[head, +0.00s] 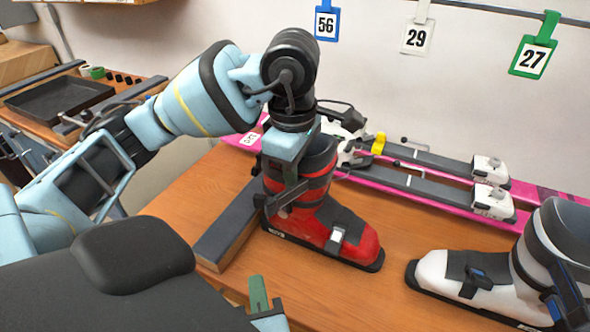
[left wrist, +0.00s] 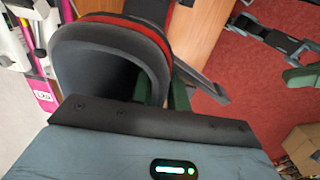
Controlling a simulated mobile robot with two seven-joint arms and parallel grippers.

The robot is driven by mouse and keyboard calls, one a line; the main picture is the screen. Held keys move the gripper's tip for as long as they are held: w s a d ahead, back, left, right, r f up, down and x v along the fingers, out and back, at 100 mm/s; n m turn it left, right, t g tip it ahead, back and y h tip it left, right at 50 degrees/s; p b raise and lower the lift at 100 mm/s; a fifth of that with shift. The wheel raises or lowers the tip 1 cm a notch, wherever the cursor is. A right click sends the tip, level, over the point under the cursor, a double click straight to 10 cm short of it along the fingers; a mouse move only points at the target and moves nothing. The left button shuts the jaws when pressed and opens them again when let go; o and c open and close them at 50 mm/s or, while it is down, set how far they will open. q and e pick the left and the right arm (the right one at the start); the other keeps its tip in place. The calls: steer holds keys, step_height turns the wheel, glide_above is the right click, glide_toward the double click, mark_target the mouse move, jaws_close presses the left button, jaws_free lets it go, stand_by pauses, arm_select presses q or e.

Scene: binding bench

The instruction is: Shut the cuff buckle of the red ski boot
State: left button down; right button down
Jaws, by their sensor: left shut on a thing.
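The red ski boot (head: 330,228) stands upright on the wooden bench, toe to the right. Its dark cuff buckle (head: 284,200) slants across the cuff's near side.
A white boot (head: 440,270) stands at the right. A dark-topped block (head: 228,225) lies left of the red boot. Pink skis (head: 400,178) with bindings lie behind it. Numbered tags (head: 533,57) hang above. The bench front between the boots is clear.

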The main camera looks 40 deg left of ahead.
arm_select(q)
steer(key=c, duration=1.3)
jaws_free()
steer(key=r+p, duration=0.1)
steer(key=r, duration=0.3)
steer(key=r+p, duration=0.1)
steer(key=r, duration=0.3)
steer(key=shift+s, duration=0.2)
steer(key=shift+f, duration=0.1)
arm_select(e)
step_height(320, 180, up, 3)
arm_select(q)
steer(key=shift+d+f, duration=0.1)
arm_select(e)
steer(key=shift+s+d, duration=0.1)
steer(key=shift+d, duration=0.05)
